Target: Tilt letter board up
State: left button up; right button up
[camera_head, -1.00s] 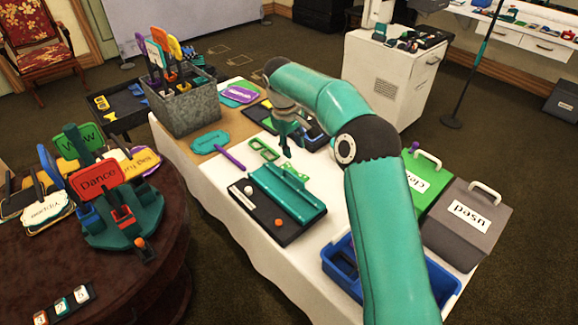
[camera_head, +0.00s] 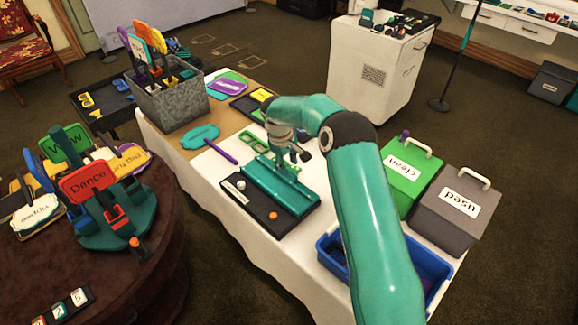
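A low black base with a long teal panel (camera_head: 275,186) lies on the white-covered table, and I take this for the letter board. The panel lies low along the base, with a raised ridge on its far side. A white knob and an orange knob sit on the black strip (camera_head: 254,205) at its near side. My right gripper (camera_head: 291,160) points down just above the panel's far edge. It hides part of that edge, and I cannot tell whether it touches. Its fingers are too small and dark to read. My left gripper is out of view.
A green frame (camera_head: 254,140) and a teal paddle (camera_head: 200,138) lie behind the board. A round table (camera_head: 150,275) with signs stands left.

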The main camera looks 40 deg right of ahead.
aim_at(290, 171)
jog(key=shift+d+f, duration=0.2)
jog(key=shift+f, duration=0.55)
jog(key=shift+d+f, duration=0.15)
jog(key=shift+f, duration=0.6)
grip_shut()
